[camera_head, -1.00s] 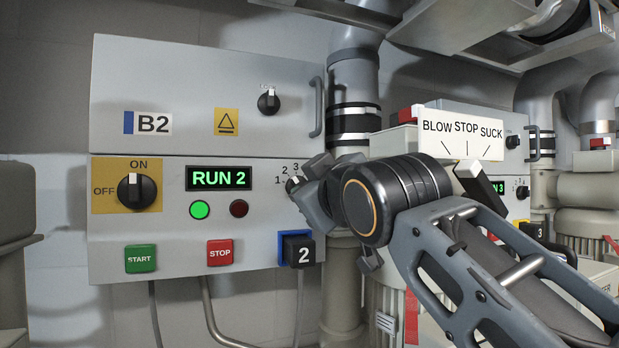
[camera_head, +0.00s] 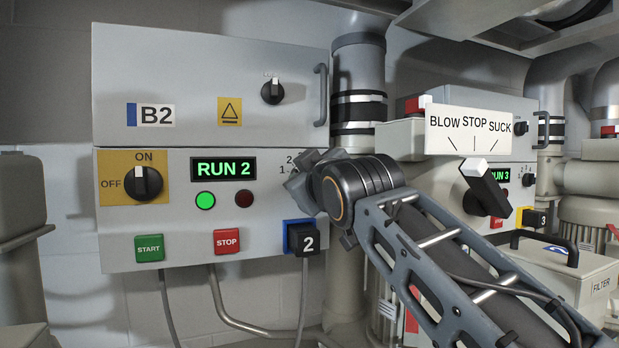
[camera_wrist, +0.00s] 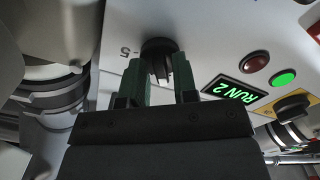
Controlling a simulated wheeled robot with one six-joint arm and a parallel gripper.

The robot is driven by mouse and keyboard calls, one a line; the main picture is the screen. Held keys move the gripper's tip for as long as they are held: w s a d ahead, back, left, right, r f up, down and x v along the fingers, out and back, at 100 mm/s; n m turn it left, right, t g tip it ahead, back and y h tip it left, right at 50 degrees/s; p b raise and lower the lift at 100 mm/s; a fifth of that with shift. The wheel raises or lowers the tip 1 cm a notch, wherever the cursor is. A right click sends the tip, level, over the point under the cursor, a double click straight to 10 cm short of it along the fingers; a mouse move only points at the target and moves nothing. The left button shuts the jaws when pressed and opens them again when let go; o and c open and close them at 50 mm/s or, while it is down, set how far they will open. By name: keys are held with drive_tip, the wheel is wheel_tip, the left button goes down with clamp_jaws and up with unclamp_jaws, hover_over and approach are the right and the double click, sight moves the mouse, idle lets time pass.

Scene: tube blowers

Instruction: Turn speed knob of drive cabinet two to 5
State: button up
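Drive cabinet two (camera_head: 270,225) is the grey box on the left, with a "2" plate and a green RUN 2 display (camera_head: 223,168). Its black speed knob (camera_wrist: 158,47) shows in the wrist view, with a printed 5 to its left. In the head view my wrist hides the knob and most of its scale; only 1 and 2 show. My gripper (camera_wrist: 161,66) is at the knob, its two green fingers apart, one on each side of the knob's grip. I cannot tell whether they touch it.
On the same cabinet are an ON/OFF switch (camera_head: 143,183), a START button (camera_head: 149,248), a STOP button (camera_head: 227,241) and lamps. A BLOW STOP SUCK lever (camera_head: 486,186) stands right of my arm. Cabinet three and a filter box (camera_head: 568,268) are further right.

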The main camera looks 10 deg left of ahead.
clamp_jaws()
drive_tip(key=shift+m, duration=0.3)
drive_tip(key=m+b, duration=0.1)
drive_tip(key=m, duration=0.2)
drive_tip(key=shift+m+b, duration=0.4)
drive_tip(key=m+b, duration=0.1)
drive_tip(key=m, duration=0.4)
drive_tip(key=m+b, duration=0.1)
drive_tip(key=m, duration=0.4)
drive_tip(key=shift+m, duration=0.4)
drive_tip(key=m, duration=0.5)
drive_tip(key=shift+d+r+m+b, duration=0.1)
drive_tip(key=shift+m+b, duration=0.2)
drive_tip(key=shift+b, duration=0.1)
